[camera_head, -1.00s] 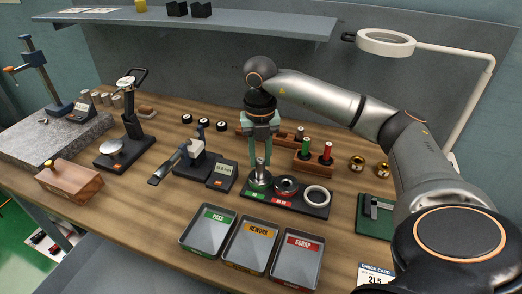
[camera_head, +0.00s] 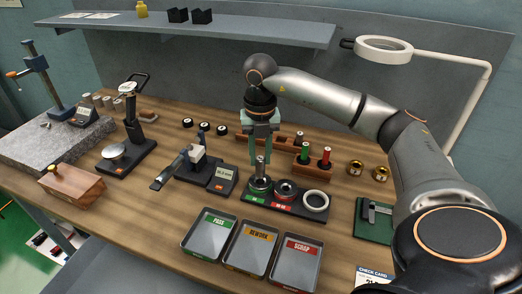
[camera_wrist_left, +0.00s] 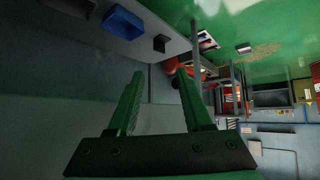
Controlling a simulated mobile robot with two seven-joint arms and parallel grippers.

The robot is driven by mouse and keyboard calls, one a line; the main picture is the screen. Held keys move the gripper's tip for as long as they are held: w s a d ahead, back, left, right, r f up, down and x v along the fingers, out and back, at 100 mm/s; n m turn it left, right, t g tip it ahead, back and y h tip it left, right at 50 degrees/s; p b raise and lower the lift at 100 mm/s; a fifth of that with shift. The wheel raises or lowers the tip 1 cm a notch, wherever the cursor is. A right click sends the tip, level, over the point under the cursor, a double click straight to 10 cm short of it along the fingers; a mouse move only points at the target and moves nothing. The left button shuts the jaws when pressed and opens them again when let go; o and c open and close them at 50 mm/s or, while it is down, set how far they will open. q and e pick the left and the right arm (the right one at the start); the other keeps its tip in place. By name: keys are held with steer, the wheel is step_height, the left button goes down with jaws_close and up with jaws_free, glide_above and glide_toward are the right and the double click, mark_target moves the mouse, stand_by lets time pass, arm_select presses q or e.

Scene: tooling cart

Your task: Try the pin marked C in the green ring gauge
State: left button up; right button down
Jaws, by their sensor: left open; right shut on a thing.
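My right gripper (camera_head: 261,160) points straight down with its green fingers shut on a grey metal pin (camera_head: 260,171). The pin is upright over the green ring gauge (camera_head: 258,189), at the left of a dark gauge stand (camera_head: 314,214). Its lower end is at the ring's bore; I cannot tell how deep it sits. No mark C is readable on it. A red-labelled ring gauge (camera_head: 285,190) sits to the right of the green one. My left gripper (camera_wrist_left: 163,85) is open and empty in the left wrist view, away from the bench.
Trays marked PASS (camera_head: 191,242), REWORK (camera_head: 229,258) and SCRAP (camera_head: 274,271) lie in front of the stand. A white ring (camera_head: 327,198) sits on its right. A wooden block (camera_head: 316,169) with green and red handled gauges stands behind. A clamp with a readout (camera_head: 221,178) is left.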

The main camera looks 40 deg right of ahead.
mark_target(260, 158)
steer(key=shift+r+p, duration=0.3)
steer(key=shift+r, duration=0.1)
step_height(260, 158, up, 5)
steer(key=p, duration=0.4)
steer(key=shift+f, duration=0.1)
stand_by(0.3)
